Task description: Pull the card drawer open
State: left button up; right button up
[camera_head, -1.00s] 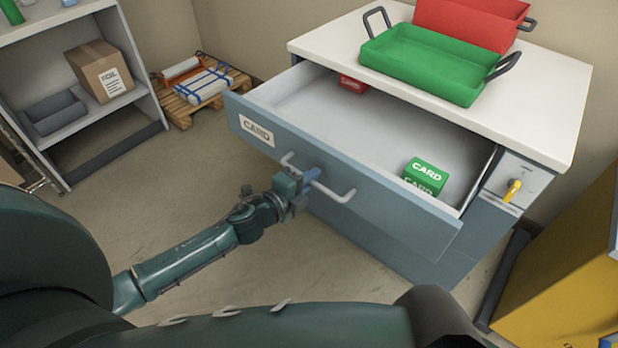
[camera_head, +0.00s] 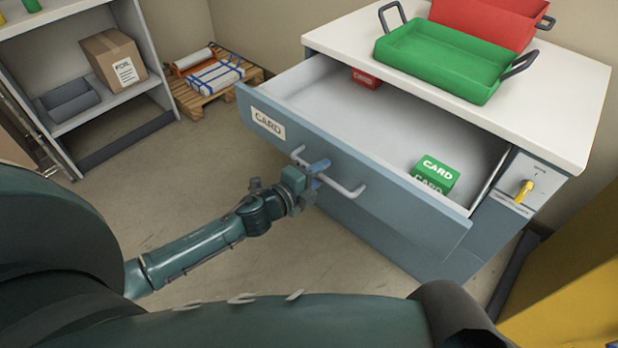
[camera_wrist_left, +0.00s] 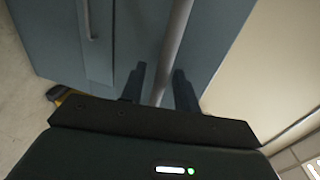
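The card drawer (camera_head: 350,170) is a blue-grey drawer with a CARD label, standing well out of the white-topped cabinet (camera_head: 555,120). Its light grey bar handle (camera_head: 345,190) runs along the front; the bar also shows in the left wrist view (camera_wrist_left: 174,45). A green CARD box (camera_head: 436,174) and a red box (camera_head: 366,79) are inside the drawer. My left gripper (camera_head: 318,170) is at the handle. In the left wrist view its two fingers (camera_wrist_left: 159,80) stand apart on either side of the bar, with a visible gap. My right gripper is out of view.
A green tray (camera_head: 440,72) and a red tray (camera_head: 490,22) stand on the cabinet top. A yellow knob (camera_head: 524,190) is on the cabinet's right. A shelf with a cardboard box (camera_head: 112,60) and a pallet (camera_head: 205,92) are at left. The floor before the drawer is clear.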

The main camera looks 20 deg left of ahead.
pick_arm(q)
jog(key=v, duration=1.3)
